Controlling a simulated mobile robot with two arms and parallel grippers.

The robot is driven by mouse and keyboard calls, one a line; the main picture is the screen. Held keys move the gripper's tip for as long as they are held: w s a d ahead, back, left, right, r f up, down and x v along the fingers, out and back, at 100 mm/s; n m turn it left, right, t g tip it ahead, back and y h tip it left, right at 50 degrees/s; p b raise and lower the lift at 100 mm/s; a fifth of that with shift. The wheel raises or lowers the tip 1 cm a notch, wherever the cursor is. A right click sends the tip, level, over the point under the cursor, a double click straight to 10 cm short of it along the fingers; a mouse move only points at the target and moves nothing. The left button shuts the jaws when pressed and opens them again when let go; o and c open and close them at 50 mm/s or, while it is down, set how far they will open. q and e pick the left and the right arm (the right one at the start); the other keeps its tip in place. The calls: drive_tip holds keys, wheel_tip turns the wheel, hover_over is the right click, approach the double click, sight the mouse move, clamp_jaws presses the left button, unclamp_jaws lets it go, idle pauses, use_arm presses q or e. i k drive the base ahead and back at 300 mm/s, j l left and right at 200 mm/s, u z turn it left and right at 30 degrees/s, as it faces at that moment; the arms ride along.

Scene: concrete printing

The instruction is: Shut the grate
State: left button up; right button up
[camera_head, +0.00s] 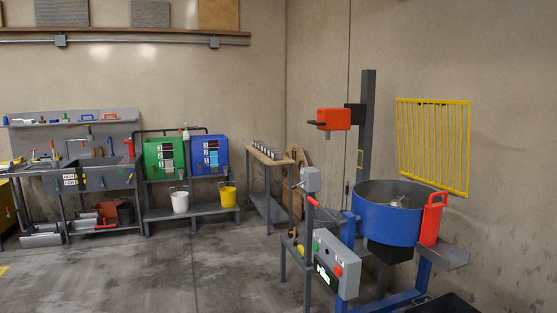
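The yellow barred grate (433,147) stands raised and nearly upright behind the blue round mixer drum (384,218). Its lower edge is close to the drum's back rim; I cannot make out the hinge. The drum's top is uncovered, and a grey part (398,202) shows inside. A red handle-shaped part (433,218) is at the drum's right front side. Neither of my grippers shows in this view.
A grey control box (337,262) with buttons stands in front of the mixer. A dark post (367,120) carries a red box (334,119) left of the grate. A workbench (75,180) and green (165,158) and blue (210,155) dispensers line the back wall. The floor at centre left is clear.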

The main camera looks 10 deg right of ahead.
sight(451, 191)
drive_tip(key=i+j+u, duration=0.25)
drive_tip(key=i, duration=0.6)
drive_tip(key=i+u, duration=0.3)
drive_tip(key=i, duration=2.75)
drive_tip(key=i+z, duration=0.15)
drive_tip(key=z, duration=0.35)
drive_tip(key=i+z, duration=0.1)
drive_tip(key=z, duration=0.35)
drive_tip(key=i+j+z, duration=0.1)
drive_tip(key=z, duration=0.4)
drive_tip(key=i+j+z, duration=0.1)
drive_tip(key=z, duration=0.35)
